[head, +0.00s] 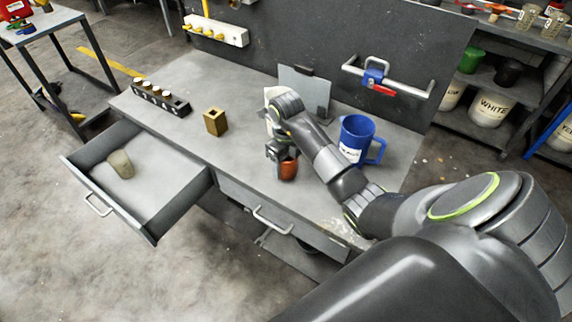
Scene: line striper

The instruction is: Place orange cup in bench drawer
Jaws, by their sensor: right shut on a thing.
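The orange cup (288,168) is a small orange-brown cup over the front part of the grey bench (247,130). My right gripper (281,154) is shut on it from above; the fingers and the cup's upper part are partly hidden. I cannot tell whether the cup touches the bench top. The left bench drawer (150,201) is pulled open, to the left of the cup, and holds a beige-grey rounded object (121,164). The right drawer (280,215) is open only a little or shut; I cannot tell which. My left gripper is not in view.
A blue jug (356,138) stands right of my right gripper. A brass-coloured block (215,122) and a black rack (160,98) stand on the bench between cup and far left edge. The open drawer's front half is bare.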

